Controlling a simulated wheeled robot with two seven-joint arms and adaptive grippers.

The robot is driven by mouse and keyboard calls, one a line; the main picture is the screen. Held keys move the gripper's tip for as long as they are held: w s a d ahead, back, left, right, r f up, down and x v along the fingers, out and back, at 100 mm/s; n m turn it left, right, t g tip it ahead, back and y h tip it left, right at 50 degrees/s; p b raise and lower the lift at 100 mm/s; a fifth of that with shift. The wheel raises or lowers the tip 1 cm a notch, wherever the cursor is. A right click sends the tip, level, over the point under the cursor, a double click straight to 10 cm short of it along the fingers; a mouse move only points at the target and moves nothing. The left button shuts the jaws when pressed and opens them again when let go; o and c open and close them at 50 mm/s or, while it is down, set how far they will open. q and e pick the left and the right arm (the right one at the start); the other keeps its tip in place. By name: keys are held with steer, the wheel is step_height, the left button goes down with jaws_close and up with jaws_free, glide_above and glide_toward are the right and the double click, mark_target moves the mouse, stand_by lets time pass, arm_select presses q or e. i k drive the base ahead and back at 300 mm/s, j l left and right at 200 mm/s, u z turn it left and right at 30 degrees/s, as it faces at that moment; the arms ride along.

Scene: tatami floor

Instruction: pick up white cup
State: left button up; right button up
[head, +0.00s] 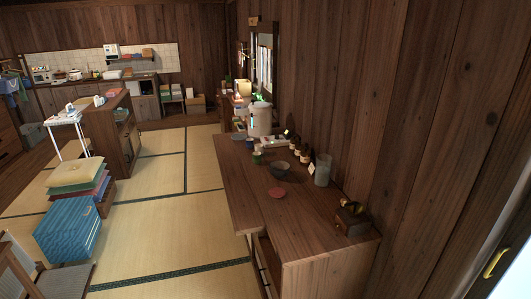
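I cannot make out a white cup for certain. A large white cylindrical container (260,119) stands toward the far end of the wooden counter (310,232). Small cups, one greenish (257,158) and one bluish (249,144), stand on the counter in front of it. Small whitish items (99,101) sit on the wooden cabinet at the left, too small to identify. Neither of my grippers is in view.
A dark bowl (279,168), red dish (277,193), glass jar (322,171), several bottles and a wooden grinder (351,219) stand on the counter along the wall. Tatami floor (165,232) is clear between.

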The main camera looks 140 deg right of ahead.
mark_target(259, 150)
steer(key=z, duration=4.45)
